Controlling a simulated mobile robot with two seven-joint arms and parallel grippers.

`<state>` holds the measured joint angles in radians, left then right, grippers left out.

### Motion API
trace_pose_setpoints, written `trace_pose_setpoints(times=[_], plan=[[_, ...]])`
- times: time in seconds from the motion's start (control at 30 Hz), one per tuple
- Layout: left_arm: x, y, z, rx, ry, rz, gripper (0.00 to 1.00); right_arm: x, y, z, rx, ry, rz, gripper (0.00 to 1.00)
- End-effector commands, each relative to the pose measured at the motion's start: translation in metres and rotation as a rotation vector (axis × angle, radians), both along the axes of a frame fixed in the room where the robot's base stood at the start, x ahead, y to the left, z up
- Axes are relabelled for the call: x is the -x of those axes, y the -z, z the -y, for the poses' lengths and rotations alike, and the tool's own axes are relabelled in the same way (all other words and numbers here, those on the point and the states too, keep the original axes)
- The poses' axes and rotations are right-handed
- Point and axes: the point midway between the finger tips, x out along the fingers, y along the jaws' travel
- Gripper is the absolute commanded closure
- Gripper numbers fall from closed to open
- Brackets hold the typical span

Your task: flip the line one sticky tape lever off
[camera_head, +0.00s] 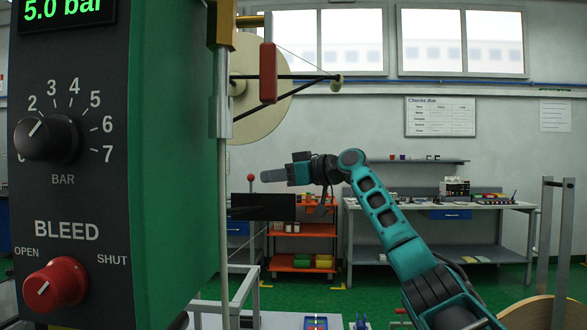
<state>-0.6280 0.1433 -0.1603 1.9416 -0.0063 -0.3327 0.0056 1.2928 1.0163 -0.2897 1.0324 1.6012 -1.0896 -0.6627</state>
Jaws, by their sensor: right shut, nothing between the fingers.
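A red bar-shaped handle (268,73) hangs upright below a yellow bracket at the top, in front of a large pale tape reel (262,112); I cannot tell for certain whether it is the tape lever. A small red knob on a stem (250,178) shows lower down, left of my right gripper. My right gripper (270,176) is shut and empty, pointing left, below the reel and apart from the red handle. My left gripper is not in view.
A green control box (175,150) with a BAR dial (45,139) and red BLEED knob (55,286) fills the left side, close by. A workbench (445,206) and orange trolley (303,262) stand behind. Grey posts (560,240) stand at the right.

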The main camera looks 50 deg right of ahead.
Motion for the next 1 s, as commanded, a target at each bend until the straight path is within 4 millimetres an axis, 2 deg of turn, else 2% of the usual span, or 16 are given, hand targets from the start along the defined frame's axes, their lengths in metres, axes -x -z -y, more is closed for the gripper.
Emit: trace_pose_setpoints(times=[0.1, 0.23, 1.0], plan=[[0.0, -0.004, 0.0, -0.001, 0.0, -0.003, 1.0, -0.013, 0.0, -0.005, -0.001, -0.001, 0.0, 1.0], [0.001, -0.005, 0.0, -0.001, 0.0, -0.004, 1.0, -0.019, 0.002, -0.007, 0.0, 0.0, 0.001, 1.0], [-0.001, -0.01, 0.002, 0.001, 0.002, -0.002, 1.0, -0.018, 0.0, -0.005, 0.0, -0.001, 0.0, 1.0]])
